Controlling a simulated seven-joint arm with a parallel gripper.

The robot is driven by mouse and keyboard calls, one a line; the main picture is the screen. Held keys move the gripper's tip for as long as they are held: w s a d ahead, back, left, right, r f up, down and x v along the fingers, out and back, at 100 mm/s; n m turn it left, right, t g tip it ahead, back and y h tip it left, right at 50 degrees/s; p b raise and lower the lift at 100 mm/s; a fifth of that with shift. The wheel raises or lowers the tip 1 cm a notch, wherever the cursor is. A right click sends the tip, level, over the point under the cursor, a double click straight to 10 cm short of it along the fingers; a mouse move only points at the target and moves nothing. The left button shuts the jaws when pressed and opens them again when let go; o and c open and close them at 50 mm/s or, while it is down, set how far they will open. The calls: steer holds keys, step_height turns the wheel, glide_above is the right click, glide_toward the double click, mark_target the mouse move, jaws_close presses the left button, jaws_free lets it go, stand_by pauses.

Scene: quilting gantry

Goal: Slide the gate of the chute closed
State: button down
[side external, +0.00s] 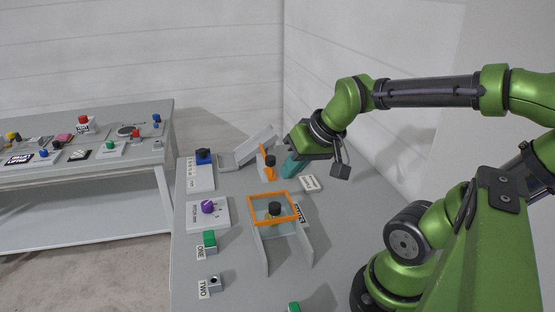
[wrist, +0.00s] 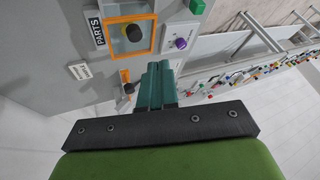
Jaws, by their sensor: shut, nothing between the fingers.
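The chute (side external: 260,140) is a grey sloped trough at the back of the near table in the side view. An orange gate (side external: 263,165) with a black knob (side external: 270,160) stands at its lower front. In the wrist view the orange gate (wrist: 124,75) and its dark knob (wrist: 129,88) show left of my fingers. My gripper (side external: 288,173) has teal fingers, shut and empty, just right of the gate in the side view. The fingers also show together in the wrist view (wrist: 158,66). I cannot tell how far the gate is open.
An orange-framed box (side external: 252,223) with a dark knob stands in front, marked PARTS in the wrist view. A white label plate (side external: 311,184) lies right of the fingers. A purple-dial panel (side external: 221,218), a blue-knob panel (side external: 201,178) and green buttons line the left edge. A wall stands behind.

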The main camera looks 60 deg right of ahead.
mark_target(274, 162)
steer(key=w+d+f+n+h, duration=0.2)
steer(key=w+d+n, duration=0.4)
steer(key=d+n, duration=0.4)
steer(key=shift+d+f+n, duration=0.15)
steer(key=shift+f+n, duration=0.4)
steer(key=shift+n, duration=0.05)
steer(key=shift+x, duration=4.95)
steer(key=shift+w+d+r, duration=0.1)
steer(key=shift+w+d, duration=0.5)
steer(key=shift+d, duration=0.3)
steer(key=shift+w+d, duration=0.55)
steer(key=shift+d, duration=0.4)
steer(key=shift+w, duration=0.1)
